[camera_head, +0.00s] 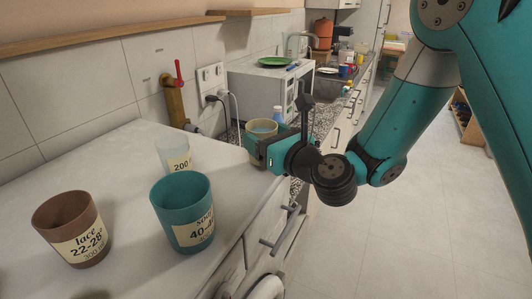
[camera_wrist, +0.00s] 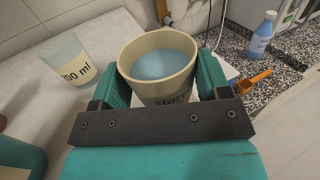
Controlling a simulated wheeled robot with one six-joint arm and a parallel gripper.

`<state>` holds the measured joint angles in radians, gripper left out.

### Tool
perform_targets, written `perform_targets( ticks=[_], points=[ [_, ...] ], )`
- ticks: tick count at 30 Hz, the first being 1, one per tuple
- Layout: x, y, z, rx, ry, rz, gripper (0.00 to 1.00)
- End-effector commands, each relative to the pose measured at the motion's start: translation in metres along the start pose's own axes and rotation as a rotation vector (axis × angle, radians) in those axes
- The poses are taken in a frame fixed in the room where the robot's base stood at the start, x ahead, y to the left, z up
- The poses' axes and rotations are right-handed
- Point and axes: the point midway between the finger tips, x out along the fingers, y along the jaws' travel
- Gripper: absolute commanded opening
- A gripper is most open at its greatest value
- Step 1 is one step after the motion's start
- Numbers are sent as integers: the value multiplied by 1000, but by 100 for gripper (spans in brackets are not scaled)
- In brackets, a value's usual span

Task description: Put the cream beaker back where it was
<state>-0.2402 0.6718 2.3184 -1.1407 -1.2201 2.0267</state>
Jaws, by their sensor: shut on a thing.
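The cream beaker (camera_wrist: 155,87) is between the two fingers of my gripper (camera_wrist: 158,88) in the wrist view. It is upright, has dark lettering on its side and contains a pale blue liquid. In the head view the cream beaker (camera_head: 262,129) shows behind my gripper (camera_head: 262,150), near the right end of the white worktop (camera_head: 130,145). My gripper is shut on it. The beaker's base is hidden, so I cannot tell whether it touches the worktop.
A teal beaker (camera_head: 183,213), a brown beaker (camera_head: 73,228) and a clear beaker (camera_head: 173,153) stand on the worktop to the left. A blue bottle (camera_wrist: 262,36) stands on the speckled counter. A white microwave (camera_head: 262,84) is behind. Open worktop lies between the clear beaker and my gripper.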

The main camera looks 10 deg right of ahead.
Motion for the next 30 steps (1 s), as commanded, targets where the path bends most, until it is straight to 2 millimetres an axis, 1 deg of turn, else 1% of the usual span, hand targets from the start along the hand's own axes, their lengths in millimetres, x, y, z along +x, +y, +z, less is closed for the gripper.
perform_targets(
  ticks=[1, 2, 9, 14, 15, 18, 25, 29, 30],
  points=[
    [0, 0, -12, 1, -1, -1, 35],
    [0, 0, -13, 1, -1, -1, 35],
    [0, 0, -10, 1, -2, -1, 35],
    [0, 0, -15, 1, -1, -1, 35],
    [0, 0, -15, 0, 0, 0, 74],
    [0, 0, -14, 0, 0, 0, 95],
    [0, 0, -14, 0, 0, 0, 95],
    [0, 0, -8, 0, -1, 0, 95],
    [-2, 1, -13, 1, 0, 4, 95]
  ],
)
